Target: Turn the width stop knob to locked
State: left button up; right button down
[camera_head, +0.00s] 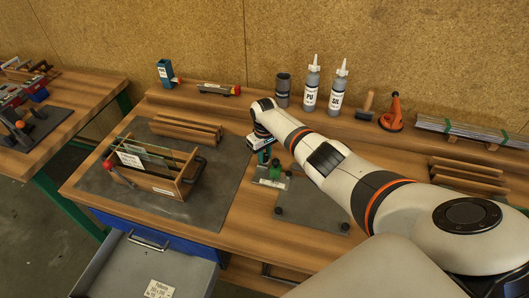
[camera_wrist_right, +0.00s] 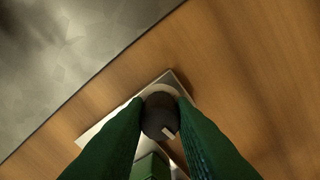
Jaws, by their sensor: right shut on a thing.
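The width stop knob (camera_wrist_right: 160,116) is a dark round knob with a small pale mark at its lower right, seen from above in the right wrist view. It sits over a light metal plate (camera_wrist_right: 178,84) on the wooden bench. My right gripper (camera_wrist_right: 159,108) has its green fingers on either side of the knob and is shut on it. In the head view my right gripper (camera_head: 262,157) points down at the left end of a small green-and-metal fixture (camera_head: 272,177); the knob is hard to make out there. My left gripper is in neither view.
A wooden frame holder with glass panes (camera_head: 165,186) stands on a grey mat (camera_head: 205,218) to the left. Bottles (camera_head: 311,90), a dark cup (camera_head: 283,90) and an orange tool (camera_head: 391,115) stand behind. A grey plate with black knobs (camera_head: 310,207) lies in front. A drawer (camera_head: 150,268) is open.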

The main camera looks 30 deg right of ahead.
aim_at(265, 155)
jog(key=shift+m, duration=0.9)
jog(key=c, duration=1.2)
grip_release()
jog(key=shift+c, duration=0.2)
jog(key=shift+r, duration=0.1)
jog(key=shift+r, duration=0.25)
notch_tip(265, 155, up, 11)
jog(key=shift+r, duration=0.2)
jog(key=shift+f, duration=0.15)
